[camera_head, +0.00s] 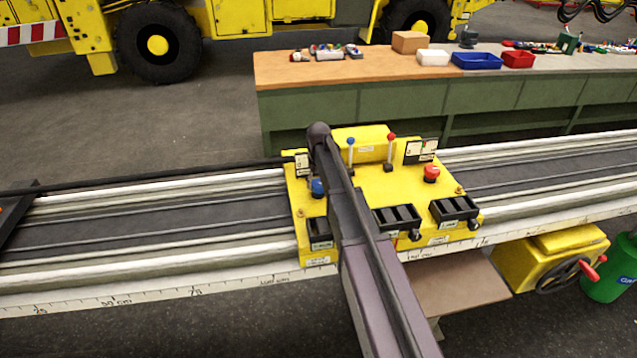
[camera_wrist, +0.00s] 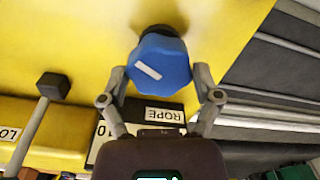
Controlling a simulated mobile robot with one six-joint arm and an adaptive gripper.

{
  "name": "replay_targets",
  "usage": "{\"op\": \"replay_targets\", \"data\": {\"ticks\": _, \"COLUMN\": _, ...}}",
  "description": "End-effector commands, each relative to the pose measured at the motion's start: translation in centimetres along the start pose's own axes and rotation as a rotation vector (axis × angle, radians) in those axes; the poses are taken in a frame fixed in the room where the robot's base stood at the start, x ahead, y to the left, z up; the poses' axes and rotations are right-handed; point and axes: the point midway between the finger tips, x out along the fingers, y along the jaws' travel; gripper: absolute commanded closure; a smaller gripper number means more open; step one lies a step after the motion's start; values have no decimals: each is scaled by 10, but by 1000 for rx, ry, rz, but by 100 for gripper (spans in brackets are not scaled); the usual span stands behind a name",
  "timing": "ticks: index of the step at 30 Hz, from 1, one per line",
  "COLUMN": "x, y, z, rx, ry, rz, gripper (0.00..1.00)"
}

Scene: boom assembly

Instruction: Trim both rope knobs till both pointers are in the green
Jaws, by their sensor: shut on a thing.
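A blue faceted knob (camera_wrist: 160,62) with a white mark fills the top middle of the wrist view. My gripper (camera_wrist: 160,77) has one finger on each side of it and is shut on it. A plate (camera_wrist: 158,112) lettered ROPE lies beside the knob, partly behind my gripper; no pointer on it can be read. In the head view the blue knob (camera_head: 318,187) shows beside my arm on the yellow console (camera_head: 373,185). A red knob (camera_head: 431,174) stands at its right, near a black and white gauge (camera_head: 420,151). The left gauge (camera_head: 303,164) is partly hidden; its pointer is too small to read.
A blue-topped lever (camera_head: 350,141) and a red-topped lever (camera_head: 391,137) stand up from the console. Black bins (camera_head: 453,208) line its front. Rails (camera_head: 540,165) run to both sides. A workbench (camera_head: 350,68) with trays stands behind; a crank wheel (camera_head: 568,275) is at lower right.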

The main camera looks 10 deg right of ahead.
Motion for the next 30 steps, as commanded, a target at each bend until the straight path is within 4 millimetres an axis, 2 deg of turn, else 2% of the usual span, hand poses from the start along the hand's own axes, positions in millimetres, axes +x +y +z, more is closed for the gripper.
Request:
{"op": "replay_targets", "data": {"ticks": 18, "x": 0, "y": 0, "z": 2, "rx": 549, "ry": -3, "rz": 1, "gripper": 66}}
{"op": "replay_targets", "data": {"ticks": 30, "x": 0, "y": 0, "z": 2, "rx": 698, "ry": -4, "rz": 1, "gripper": 66}}
